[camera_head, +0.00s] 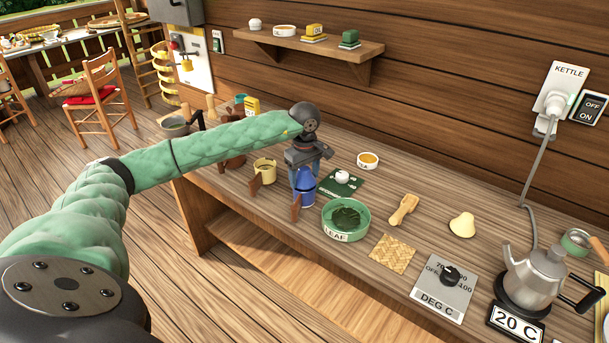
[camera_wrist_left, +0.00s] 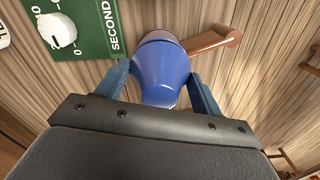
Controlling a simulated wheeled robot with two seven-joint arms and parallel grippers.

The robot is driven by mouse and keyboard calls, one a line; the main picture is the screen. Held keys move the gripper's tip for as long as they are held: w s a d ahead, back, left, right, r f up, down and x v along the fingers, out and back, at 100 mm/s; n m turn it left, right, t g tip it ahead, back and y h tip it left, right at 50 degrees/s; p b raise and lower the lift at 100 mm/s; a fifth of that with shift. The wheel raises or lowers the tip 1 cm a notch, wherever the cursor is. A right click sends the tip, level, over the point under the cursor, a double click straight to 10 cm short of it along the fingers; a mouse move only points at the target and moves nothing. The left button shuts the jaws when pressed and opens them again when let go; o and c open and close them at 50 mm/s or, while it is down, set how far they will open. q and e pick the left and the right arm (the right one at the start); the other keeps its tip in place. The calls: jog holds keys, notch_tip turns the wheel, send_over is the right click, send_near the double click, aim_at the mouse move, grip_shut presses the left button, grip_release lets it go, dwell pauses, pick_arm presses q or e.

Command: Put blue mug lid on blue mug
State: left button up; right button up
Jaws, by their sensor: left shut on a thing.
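The blue mug (camera_head: 305,190) stands upright near the front edge of the wooden counter, its brown handle (camera_head: 296,208) toward the front left. It also shows by its brown handle (camera_wrist_left: 212,40) in the left wrist view. My left gripper (camera_head: 304,176) is directly above the mug, pointing down. In the left wrist view its fingers (camera_wrist_left: 161,78) are on either side of a blue rounded piece, which looks like the blue mug lid (camera_wrist_left: 160,82), lined up over the mug. I cannot tell whether the lid touches the rim. My right gripper is not in view.
A yellow mug (camera_head: 264,168) stands close on the left. A green timer (camera_head: 341,183) and a green LEAF bowl (camera_head: 345,235) are close on the right. A scoop (camera_head: 403,209), woven mat (camera_head: 393,254), cream lid-like piece (camera_head: 462,225) and kettle (camera_head: 533,278) lie farther right.

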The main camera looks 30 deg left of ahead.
pick_arm(q)
jog(key=shift+f+b, duration=0.4)
jog(key=shift+f, duration=0.1)
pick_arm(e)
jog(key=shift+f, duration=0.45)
pick_arm(q)
jog(key=o, duration=1)
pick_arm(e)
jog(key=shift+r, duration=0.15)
pick_arm(q)
notch_tip(320, 180, up, 8)
jog(key=shift+f+b, duration=0.1)
jog(key=shift+b, duration=1.15)
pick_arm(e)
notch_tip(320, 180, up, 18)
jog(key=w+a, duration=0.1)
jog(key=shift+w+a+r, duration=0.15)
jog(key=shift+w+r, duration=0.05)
